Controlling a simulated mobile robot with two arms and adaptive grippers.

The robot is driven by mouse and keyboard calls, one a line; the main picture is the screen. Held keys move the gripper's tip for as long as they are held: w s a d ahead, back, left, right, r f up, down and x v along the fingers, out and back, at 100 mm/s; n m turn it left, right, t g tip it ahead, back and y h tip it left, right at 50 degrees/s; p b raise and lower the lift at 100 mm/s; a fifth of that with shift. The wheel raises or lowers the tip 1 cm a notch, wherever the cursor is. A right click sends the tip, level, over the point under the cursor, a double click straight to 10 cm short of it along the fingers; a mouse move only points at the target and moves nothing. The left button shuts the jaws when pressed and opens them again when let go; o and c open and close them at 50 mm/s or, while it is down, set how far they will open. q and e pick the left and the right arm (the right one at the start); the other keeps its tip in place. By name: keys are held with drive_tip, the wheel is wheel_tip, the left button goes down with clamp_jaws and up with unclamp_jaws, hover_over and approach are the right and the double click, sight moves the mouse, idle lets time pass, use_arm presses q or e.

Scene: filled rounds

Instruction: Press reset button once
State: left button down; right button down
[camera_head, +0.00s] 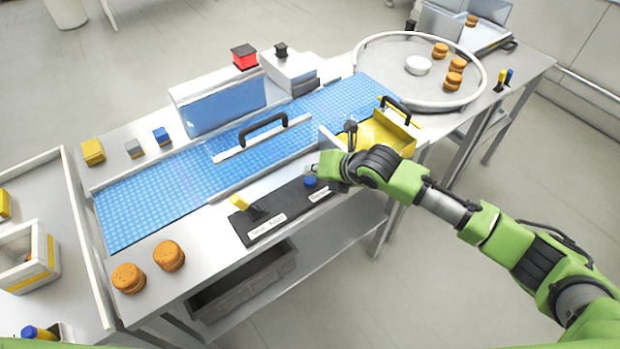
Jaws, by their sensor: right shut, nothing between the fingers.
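A black control panel (283,213) lies on the front edge of the table. It carries a blue button (310,182) at its right end and a yellow-topped lever (239,203) at its left end. Each has a white label too small to read for certain. My right gripper (313,171) is shut and empty, with its fingertips just above and behind the blue button. I cannot tell whether they touch it. My left gripper is not in view.
A blue conveyor (150,205) with black handles runs behind the panel. A yellow tray (385,135) is by my right wrist. Orange round items (169,256) sit at the front left. A round turntable (390,75) holds several more. A grey bin (245,282) is below.

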sight(312, 181)
drive_tip(key=shift+f, duration=0.15)
idle(0.4)
drive_tip(key=shift+f, duration=0.25)
drive_tip(key=shift+f+b, duration=0.55)
drive_tip(key=shift+f, duration=0.05)
idle(0.7)
drive_tip(key=shift+r, duration=0.15)
drive_tip(key=shift+r+p, duration=0.85)
wheel_tip(312, 181, up, 5)
drive_tip(key=p, duration=0.4)
idle(0.3)
